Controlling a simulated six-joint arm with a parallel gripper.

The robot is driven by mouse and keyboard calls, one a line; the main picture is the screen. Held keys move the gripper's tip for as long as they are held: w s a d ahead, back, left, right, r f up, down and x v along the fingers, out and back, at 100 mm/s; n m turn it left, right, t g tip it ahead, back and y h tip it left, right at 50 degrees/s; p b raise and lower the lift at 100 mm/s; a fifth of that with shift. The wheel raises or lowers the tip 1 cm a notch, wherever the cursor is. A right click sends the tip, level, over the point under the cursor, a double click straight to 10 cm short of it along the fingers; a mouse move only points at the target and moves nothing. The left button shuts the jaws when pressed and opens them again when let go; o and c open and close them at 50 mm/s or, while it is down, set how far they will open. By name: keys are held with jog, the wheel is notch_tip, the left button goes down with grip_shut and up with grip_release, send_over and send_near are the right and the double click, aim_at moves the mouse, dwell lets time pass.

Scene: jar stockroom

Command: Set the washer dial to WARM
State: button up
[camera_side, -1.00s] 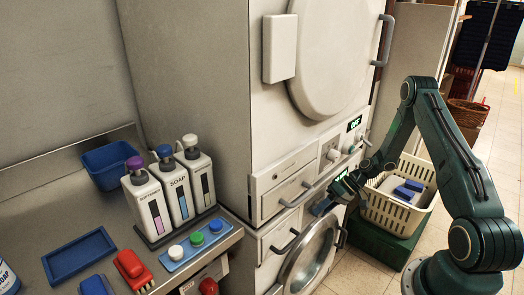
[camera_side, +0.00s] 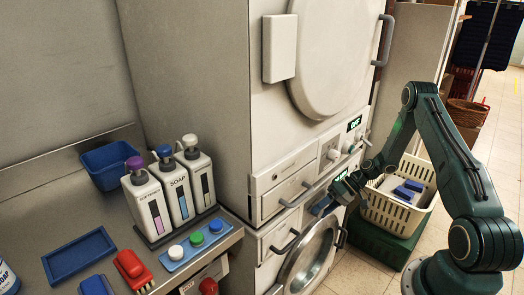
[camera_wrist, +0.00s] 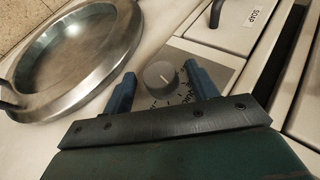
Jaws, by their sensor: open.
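The washer dial (camera_wrist: 158,75) is a round grey knob on a grey panel in the wrist view. A pale pointer line shows on it, aimed toward the lower right. My gripper (camera_wrist: 160,73) is open, with one blue finger on each side of the dial and visible gaps between. In the side view my gripper (camera_side: 328,203) is at the front of the washer (camera_side: 272,241), above its round door (camera_side: 309,256), and hides the dial.
A soap drawer (camera_wrist: 232,24) is beside the dial panel. A dryer (camera_side: 210,90) with its own knobs and a lit display (camera_side: 354,123) stands above. A cream basket (camera_side: 398,208) is right of the washer. Soap bottles (camera_side: 172,190) stand on the left counter.

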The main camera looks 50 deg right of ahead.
jog(key=shift+d, duration=0.1)
jog(key=v, duration=1.3)
jog(key=shift+d+r, duration=0.2)
jog(key=shift+r, duration=0.05)
jog(key=shift+s, duration=0.15)
jog(key=shift+w+a+r+n+g+h, duration=0.1)
jog(key=shift+a+r+n+h, duration=0.4)
jog(key=shift+a+h, duration=0.85)
jog(key=shift+w+a+r+n+g+h, duration=0.1)
jog(key=shift+a+r+n+h, duration=0.15)
jog(key=shift+a+r+h, duration=1)
jog(key=shift+w+a+r+n+g+h, duration=0.1)
jog(key=shift+a+r+n+h, duration=0.2)
jog(key=shift+a+h, duration=1.05)
jog(key=shift+a+f+y, duration=0.25)
jog(key=shift+a+y, duration=0.1)
jog(key=shift+x, duration=6.8)
